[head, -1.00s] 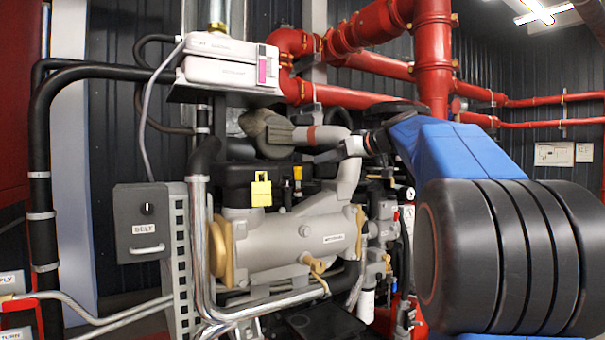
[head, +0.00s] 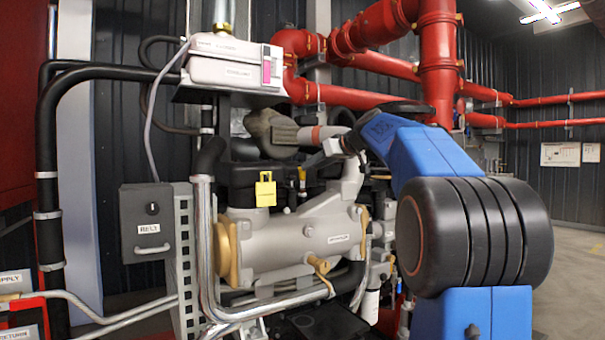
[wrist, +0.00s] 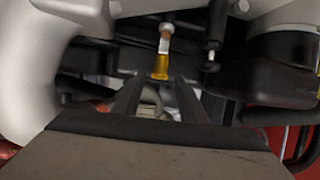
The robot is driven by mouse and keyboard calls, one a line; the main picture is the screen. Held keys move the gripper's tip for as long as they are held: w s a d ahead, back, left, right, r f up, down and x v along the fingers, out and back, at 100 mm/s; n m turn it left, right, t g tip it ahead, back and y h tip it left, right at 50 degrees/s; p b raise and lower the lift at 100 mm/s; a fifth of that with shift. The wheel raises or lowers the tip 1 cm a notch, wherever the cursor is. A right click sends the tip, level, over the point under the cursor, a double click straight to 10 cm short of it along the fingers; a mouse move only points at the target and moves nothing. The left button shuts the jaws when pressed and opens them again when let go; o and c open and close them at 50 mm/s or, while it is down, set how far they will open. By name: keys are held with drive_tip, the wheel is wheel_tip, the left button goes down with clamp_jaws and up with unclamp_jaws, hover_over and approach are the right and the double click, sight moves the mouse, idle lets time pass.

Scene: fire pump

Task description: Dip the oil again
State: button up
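A small yellow piece with a pale section and a brownish end, which looks like the oil dipstick (wrist: 161,66), shows in the wrist view just past my fingertips. In the head view a small yellow dipstick top (head: 302,174) stands upright on the engine, right of a larger yellow tag (head: 265,190). My gripper (wrist: 160,84) is open, its two dark fingers apart with the yellow piece lined up with the gap. I see nothing held. In the head view my fingertips are hard to make out among the engine parts.
The grey engine block (head: 300,240) lies below. A curved grey pipe (head: 345,185) and dark hoses crowd the space around my gripper. A grey control box (head: 147,220) stands at left. Red pipes (head: 437,60) run above. Open floor (head: 570,265) shows at right.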

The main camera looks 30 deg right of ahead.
drive_tip(key=x, duration=0.7)
drive_tip(key=shift+w, duration=0.1)
drive_tip(key=shift+f, duration=0.1)
clamp_jaws()
